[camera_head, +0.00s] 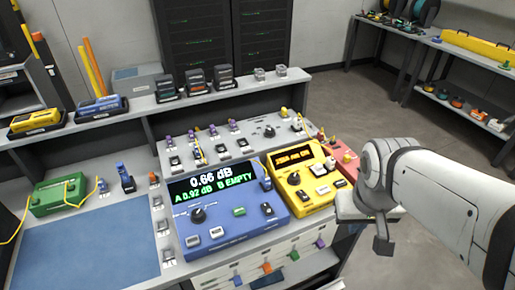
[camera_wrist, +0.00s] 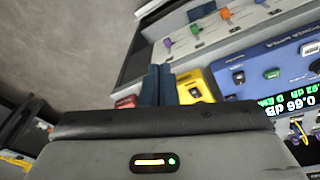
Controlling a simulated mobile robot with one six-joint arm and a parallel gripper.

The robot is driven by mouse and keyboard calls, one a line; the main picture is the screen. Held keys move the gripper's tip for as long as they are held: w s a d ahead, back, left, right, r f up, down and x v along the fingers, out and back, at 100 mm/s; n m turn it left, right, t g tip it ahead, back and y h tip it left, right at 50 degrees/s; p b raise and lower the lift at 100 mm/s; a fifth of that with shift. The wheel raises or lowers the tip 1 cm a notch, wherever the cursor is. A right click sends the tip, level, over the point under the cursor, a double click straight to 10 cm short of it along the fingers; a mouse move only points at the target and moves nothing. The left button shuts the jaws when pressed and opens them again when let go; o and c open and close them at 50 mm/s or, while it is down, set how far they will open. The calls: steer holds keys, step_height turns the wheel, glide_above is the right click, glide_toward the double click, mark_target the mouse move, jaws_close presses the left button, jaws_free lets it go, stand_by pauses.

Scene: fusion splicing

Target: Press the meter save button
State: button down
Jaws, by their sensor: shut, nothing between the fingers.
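The blue meter (camera_head: 232,226) sits on the bench with a lit display (camera_head: 212,186) reading 0.66 dB, with A 0.92 dB and B EMPTY below. Its face has a black knob (camera_head: 198,214), a green button (camera_head: 239,211) and pale buttons (camera_head: 217,233); I cannot read which one is save. In the wrist view the meter (camera_wrist: 290,75) appears upside down at the right, with its green button (camera_wrist: 271,74). My gripper (camera_wrist: 159,80) is shut and empty, its dark fingers together. In the head view it hangs right of the meter, apart from it.
A yellow device (camera_head: 302,177) stands right of the meter, with a red device (camera_head: 343,158) beyond it, close to my arm. Small switches line the panel behind. A blue mat (camera_head: 90,250) and a green box (camera_head: 58,195) lie at the left.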

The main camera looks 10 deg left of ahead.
steer(key=w+a+n+h+p, duration=0.3)
steer(key=w+a+n+p, duration=0.1)
steer(key=w+n, duration=0.2)
steer(key=n+t+p, duration=0.6)
steer(key=n+p, duration=0.1)
steer(key=n, duration=0.9)
glide_above(236, 213)
step_height(236, 213, down, 4)
steer(key=shift+w+r, duration=0.15)
step_height(236, 213, down, 8)
steer(key=b, duration=0.5)
steer(key=shift+r, duration=0.15)
steer(key=shift+f+b, duration=0.55)
steer(key=shift+b, duration=0.25)
steer(key=shift+f, duration=0.1)
steer(key=shift+f+b, duration=0.3)
steer(key=shift+b, duration=0.35)
